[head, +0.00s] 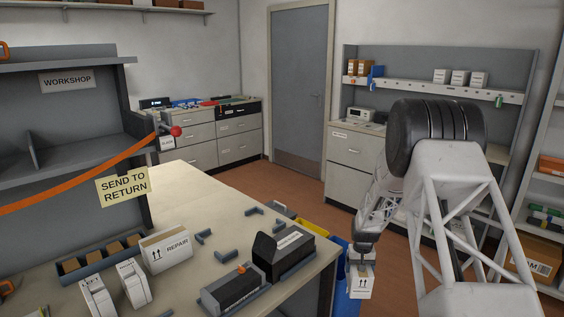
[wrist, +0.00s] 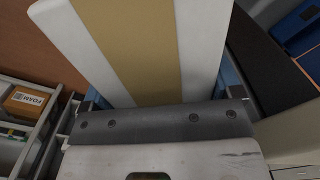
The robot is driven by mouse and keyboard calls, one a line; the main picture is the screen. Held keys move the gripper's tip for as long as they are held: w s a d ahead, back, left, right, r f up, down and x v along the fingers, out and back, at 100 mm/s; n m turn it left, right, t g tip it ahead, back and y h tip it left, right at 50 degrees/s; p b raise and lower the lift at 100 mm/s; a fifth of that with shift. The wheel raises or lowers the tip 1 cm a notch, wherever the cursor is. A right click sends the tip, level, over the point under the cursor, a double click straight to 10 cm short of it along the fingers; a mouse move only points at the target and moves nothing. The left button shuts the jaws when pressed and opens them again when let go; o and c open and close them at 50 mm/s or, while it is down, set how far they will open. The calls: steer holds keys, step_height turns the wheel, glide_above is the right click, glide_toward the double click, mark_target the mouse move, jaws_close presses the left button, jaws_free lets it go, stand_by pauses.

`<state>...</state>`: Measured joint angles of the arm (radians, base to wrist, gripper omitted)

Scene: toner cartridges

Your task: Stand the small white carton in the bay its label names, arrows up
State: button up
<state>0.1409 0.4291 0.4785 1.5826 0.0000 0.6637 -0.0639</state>
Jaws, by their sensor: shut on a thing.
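My gripper (head: 362,261) is shut on a small white carton (head: 360,285) at the lower right of the head view. The carton hangs below the gripper, beyond the table's right edge. Its visible face shows dark arrows pointing up and a small line of print too small to read. In the wrist view the carton (wrist: 205,45) fills the top middle, white with a broad tan tape strip. A larger white carton marked REPAIR (head: 166,250) stands on the table. Dark corner brackets (head: 204,235) lie on the tabletop.
A yellow SEND TO RETURN sign (head: 123,186) hangs by an orange strap. Two white cartons (head: 134,283) stand front left. Black toner cartridges (head: 284,252) sit near the table's right edge. A blue bin (head: 341,296) is beside the held carton. The table's middle (head: 190,190) is mostly clear.

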steer(key=r, duration=0.3)
steer(key=w+r, duration=0.1)
steer(key=r, duration=0.3)
steer(key=w+r, duration=0.1)
steer(key=r, duration=0.2)
steer(key=shift+d+r, duration=0.25)
steer(key=shift+d, duration=0.15)
steer(key=a+r, duration=0.6)
steer(key=r, duration=0.5)
steer(key=s+a+r, duration=0.1)
steer(key=a+r, duration=0.5)
steer(key=r, duration=0.5)
steer(key=shift+a+r+n, duration=0.25)
steer(key=shift+a+n, duration=0.15)
steer(key=shift+a, duration=0.1)
steer(key=s+a+m, duration=0.3)
steer(key=a+m, duration=0.1)
steer(key=a, duration=2.4)
steer(key=s+a+m, duration=0.2)
steer(key=s+a, duration=0.4)
steer(key=a, duration=0.7)
steer(key=s+a+m, duration=0.3)
steer(key=s+a, duration=0.4)
steer(key=a, duration=0.5)
steer(key=shift+a+r, duration=0.15)
steer(key=shift+a, duration=0.25)
